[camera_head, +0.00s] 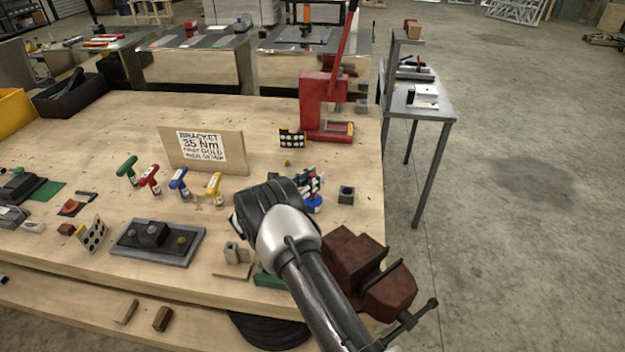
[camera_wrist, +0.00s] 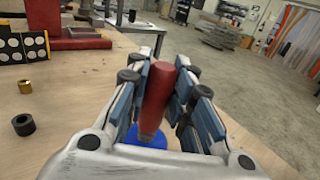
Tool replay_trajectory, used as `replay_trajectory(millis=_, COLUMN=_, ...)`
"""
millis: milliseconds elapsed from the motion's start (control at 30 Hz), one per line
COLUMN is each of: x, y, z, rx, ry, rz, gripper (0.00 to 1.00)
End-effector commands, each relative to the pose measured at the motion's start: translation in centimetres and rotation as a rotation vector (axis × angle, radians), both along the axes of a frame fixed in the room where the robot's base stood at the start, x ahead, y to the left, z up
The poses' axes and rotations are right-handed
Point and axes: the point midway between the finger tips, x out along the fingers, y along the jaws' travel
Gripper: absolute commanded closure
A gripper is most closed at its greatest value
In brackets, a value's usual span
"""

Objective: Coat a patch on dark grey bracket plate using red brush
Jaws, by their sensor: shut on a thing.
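The red brush (camera_wrist: 158,98) is upright between my gripper's fingers (camera_wrist: 166,88) in the wrist view, its red handle gripped from both sides. Below it is a round blue thing (camera_wrist: 145,139), which also shows in the head view (camera_head: 312,205); I cannot tell whether the brush rests in it, and the bristles are hidden. My gripper (camera_head: 311,183) is partly hidden by my arm in the head view, over the right part of the bench. The dark grey bracket plate (camera_head: 180,256) lies flat to the left, with a dark block and a gold bolt on it.
Several coloured T-handle tools (camera_head: 178,180) stand before a bracket sign (camera_head: 203,147). A red press (camera_head: 325,110) stands at the back, a dark ring (camera_head: 346,194) right of my gripper, and a red vise (camera_head: 362,270) at the front right edge.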

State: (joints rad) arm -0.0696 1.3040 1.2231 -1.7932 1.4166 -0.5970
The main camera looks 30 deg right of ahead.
Motion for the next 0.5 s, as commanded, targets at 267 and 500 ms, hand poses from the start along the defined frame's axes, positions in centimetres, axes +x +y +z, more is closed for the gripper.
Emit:
replay_trajectory(millis=267, x=0.0, y=0.0, z=-0.4, rx=0.0, ry=0.0, rz=0.0, gripper=0.95)
replay_trajectory(millis=500, x=0.0, y=0.0, z=-0.69, rx=0.0, ry=0.0, rz=0.0, gripper=0.95)
